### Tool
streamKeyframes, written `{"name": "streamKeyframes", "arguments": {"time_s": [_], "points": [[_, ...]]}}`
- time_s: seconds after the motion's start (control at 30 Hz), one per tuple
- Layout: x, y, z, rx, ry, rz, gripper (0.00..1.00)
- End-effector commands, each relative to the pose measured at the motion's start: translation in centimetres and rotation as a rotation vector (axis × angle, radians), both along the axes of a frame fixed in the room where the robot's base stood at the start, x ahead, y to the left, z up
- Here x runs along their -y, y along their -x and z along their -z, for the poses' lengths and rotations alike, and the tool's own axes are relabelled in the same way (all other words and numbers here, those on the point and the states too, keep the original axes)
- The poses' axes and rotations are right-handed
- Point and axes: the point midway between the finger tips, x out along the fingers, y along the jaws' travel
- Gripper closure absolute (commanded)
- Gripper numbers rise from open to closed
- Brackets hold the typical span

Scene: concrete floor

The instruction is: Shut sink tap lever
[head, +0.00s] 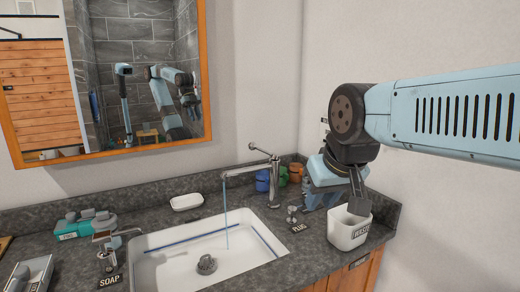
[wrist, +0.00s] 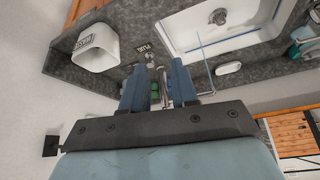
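The chrome sink tap (head: 273,182) stands at the back right corner of the sink basin (head: 150,262). Its thin lever (head: 261,149) sticks up to the left from the top and ends in a small ball. A bluish stream of water (head: 226,228) falls from the spout into the basin, and it also shows in the wrist view (wrist: 205,58). My gripper (head: 315,204) is right of the tap, above the counter and apart from the lever. In the wrist view its two blue fingers (wrist: 158,72) are spread with a gap between them. The lever is not clear there.
Coloured cups (head: 263,181) stand behind the tap. A plug knob (head: 292,214) and a white bin (head: 348,229) are close to my gripper. A soap dish (head: 187,202), soap dispenser (head: 107,246) and teal object (head: 87,225) are to the left. A mirror (head: 140,75) hangs behind.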

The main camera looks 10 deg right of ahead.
Motion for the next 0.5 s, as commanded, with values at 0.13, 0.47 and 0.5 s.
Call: {"name": "streamKeyframes", "arguments": {"time_s": [0.13,0.47,0.5], "points": [[-0.2,-2.0,-1.3,-0.023,-0.038,-0.008,0.86],[-0.2,-10.9,-6.0,-0.076,-0.198,-0.058,1.0],[0.0,-12.1,-6.5,-0.079,-0.217,-0.064,1.0]]}}
